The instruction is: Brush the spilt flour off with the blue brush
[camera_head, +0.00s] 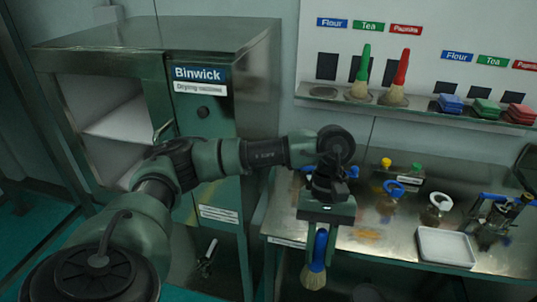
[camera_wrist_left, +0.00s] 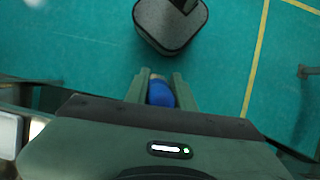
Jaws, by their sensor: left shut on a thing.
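My left gripper (camera_head: 321,232) is shut on the blue brush (camera_head: 320,247), and it hangs bristles down in front of the steel table's front edge. Its tan bristles (camera_head: 314,277) show below the blue handle in the head view. In the left wrist view the blue handle (camera_wrist_left: 160,92) sits between the two fingers of my left gripper (camera_wrist_left: 159,90), with floor beyond it. An orange-tan patch of spilt powder (camera_head: 367,235) lies on the table's left part, to the right of the brush and apart from it. My right gripper is not in view.
The steel table (camera_head: 400,215) carries a white tray (camera_head: 445,246), jars and a clamp device (camera_head: 497,215). Green (camera_head: 361,75) and red (camera_head: 399,78) brushes stand on a wall shelf beside folded cloths (camera_head: 485,108). A steel cabinet (camera_head: 205,110) stands left. A dark grey bin-like object (camera_wrist_left: 171,25) stands on the floor.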

